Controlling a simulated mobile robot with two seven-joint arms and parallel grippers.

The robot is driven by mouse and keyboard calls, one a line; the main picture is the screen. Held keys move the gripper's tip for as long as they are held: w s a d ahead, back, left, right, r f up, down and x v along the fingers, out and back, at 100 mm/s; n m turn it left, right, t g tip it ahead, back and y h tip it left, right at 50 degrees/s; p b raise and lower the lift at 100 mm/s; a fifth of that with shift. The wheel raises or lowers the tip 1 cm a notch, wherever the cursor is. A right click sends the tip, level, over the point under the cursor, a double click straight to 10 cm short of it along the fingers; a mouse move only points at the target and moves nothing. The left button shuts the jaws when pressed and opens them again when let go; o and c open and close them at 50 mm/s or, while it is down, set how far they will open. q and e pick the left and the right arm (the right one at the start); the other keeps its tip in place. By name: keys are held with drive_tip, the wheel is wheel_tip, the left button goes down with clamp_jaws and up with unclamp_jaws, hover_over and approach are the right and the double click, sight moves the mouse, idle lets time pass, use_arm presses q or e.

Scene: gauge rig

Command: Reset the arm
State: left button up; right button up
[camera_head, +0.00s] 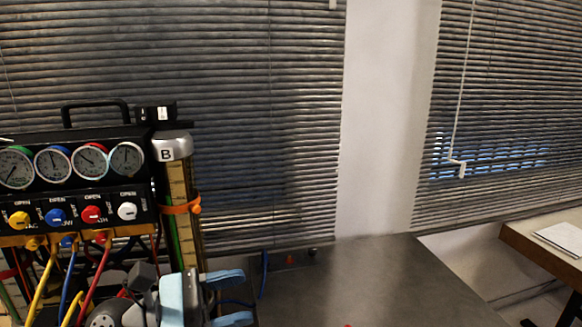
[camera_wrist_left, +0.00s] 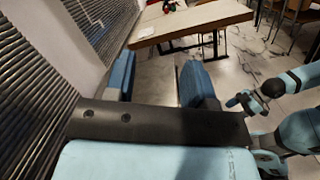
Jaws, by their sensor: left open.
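My left gripper (camera_head: 240,299) is low in the head view, right of the gauge rig's hoses. Its two blue fingers are apart with nothing between them. In the left wrist view the fingers (camera_wrist_left: 158,80) are also spread and empty. The gauge rig (camera_head: 75,180) stands at the left, with several round dials, coloured knobs and hoses. A cylinder (camera_head: 180,200) marked B stands upright at its right side with an orange strap. My right arm's light-blue links show at the right of the left wrist view; its gripper (camera_wrist_left: 240,101) is small there, its opening unclear.
A grey tabletop (camera_head: 370,285) right of my left gripper is mostly clear. Window blinds (camera_head: 240,100) and a white wall are behind. A wooden table (camera_head: 545,240) with paper is at the far right; a table (camera_wrist_left: 190,22) and chairs show in the wrist view.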

use_arm(q)
drive_tip(key=w+a+n+t+y, duration=0.2)
drive_tip(key=a+n+t+y, duration=0.15)
drive_tip(key=n+t, duration=0.7)
drive_tip(key=w+a+n+t+y, duration=0.1)
drive_tip(key=a+n+t+y, duration=0.3)
drive_tip(key=n, duration=1.1)
drive_tip(key=s+a+f+n+g+y, duration=0.1)
drive_tip(key=a+f+n+y, duration=0.3)
drive_tip(key=f+n+y, duration=0.4)
drive_tip(key=s+a+f+n+g+y, duration=0.15)
drive_tip(key=a+f+n+y, duration=0.35)
drive_tip(key=n, duration=0.6)
drive_tip(key=s+a+f+n+g+h, duration=0.2)
drive_tip(key=s+f+n+g, duration=1)
drive_tip(key=s+f, duration=0.65)
drive_tip(key=w+d+f+m+t+h+p, duration=0.2)
drive_tip(key=w+d+f+t+p, duration=0.2)
drive_tip(key=w+d+t+p, duration=0.1)
drive_tip(key=d+t+p, duration=0.1)
drive_tip(key=d+p, duration=0.1)
drive_tip(key=shift+w+t+p, duration=0.15)
drive_tip(key=shift+t+p, duration=0.15)
drive_tip(key=shift+p, duration=0.1)
